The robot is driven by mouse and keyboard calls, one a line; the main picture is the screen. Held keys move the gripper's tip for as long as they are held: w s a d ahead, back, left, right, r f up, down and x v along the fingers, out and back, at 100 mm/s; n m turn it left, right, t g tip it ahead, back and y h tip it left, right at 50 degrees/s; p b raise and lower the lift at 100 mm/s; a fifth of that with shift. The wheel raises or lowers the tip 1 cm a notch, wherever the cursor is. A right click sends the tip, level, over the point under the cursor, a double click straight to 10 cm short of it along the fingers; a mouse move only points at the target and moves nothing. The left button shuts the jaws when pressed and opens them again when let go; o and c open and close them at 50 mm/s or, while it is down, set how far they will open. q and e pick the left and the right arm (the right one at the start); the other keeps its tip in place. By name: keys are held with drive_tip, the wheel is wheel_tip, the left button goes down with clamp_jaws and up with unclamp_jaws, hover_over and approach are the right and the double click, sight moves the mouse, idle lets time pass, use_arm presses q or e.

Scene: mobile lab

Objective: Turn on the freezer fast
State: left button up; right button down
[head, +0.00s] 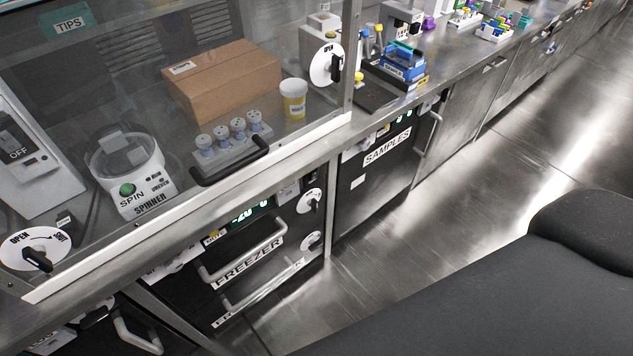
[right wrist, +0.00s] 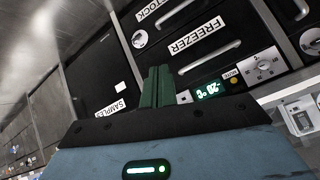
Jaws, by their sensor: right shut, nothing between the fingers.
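The freezer has a black front with a white FREEZER label (head: 250,262) and a handle in the head view. Its lit green display (head: 250,213) sits above, under the counter edge. A MUTE button (head: 213,238) is left of the display. The display (right wrist: 209,90) and a white dial panel (right wrist: 262,67) show in the right wrist view, where the picture is turned nearly upside down. My right gripper (right wrist: 157,70) is shut and empty, its green fingers in front of the freezer front; contact cannot be told. It is not in the head view. My left gripper is not in view.
Round latches (head: 310,200) sit at the freezer's right side. A SAMPLES unit (head: 375,165) stands to the right. Above is a glass-fronted cabinet with a spinner (head: 130,175), a cardboard box (head: 222,85) and a handle (head: 230,165). The floor (head: 440,190) at right is clear.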

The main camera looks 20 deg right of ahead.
sight(315, 173)
drive_tip(key=w+d+f+m+t+y+b, duration=0.1)
drive_tip(key=w+d+f+m+t+b, duration=0.15)
drive_tip(key=w+b, duration=0.35)
drive_tip(key=w+d+f+m+t+b, duration=0.1)
drive_tip(key=w+f+m+b, duration=0.15)
drive_tip(key=w+b, duration=0.35)
use_arm(q)
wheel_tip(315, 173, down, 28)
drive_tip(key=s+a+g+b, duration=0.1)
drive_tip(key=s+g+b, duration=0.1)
drive_tip(key=b, duration=1.5)
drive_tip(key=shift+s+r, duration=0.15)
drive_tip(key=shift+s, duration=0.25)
use_arm(e)
drive_tip(key=w+d+r+m+t, duration=0.1)
drive_tip(key=w+r+m+t, duration=0.1)
drive_tip(key=w, duration=0.4)
drive_tip(key=w+d+r+m+t+y, duration=0.1)
drive_tip(key=w+d+r+m+t, duration=0.1)
drive_tip(key=w+m, duration=0.2)
drive_tip(key=w+d+r+m+t+y, duration=0.1)
drive_tip(key=w+d+r+m+t, duration=0.1)
drive_tip(key=w, duration=0.6)
drive_tip(key=shift+w+d+m+t, duration=0.25)
drive_tip(key=shift+m+t, duration=0.1)
drive_tip(key=shift+m, duration=0.15)
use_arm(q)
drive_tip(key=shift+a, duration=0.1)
use_arm(e)
drive_tip(key=shift+a, duration=0.1)
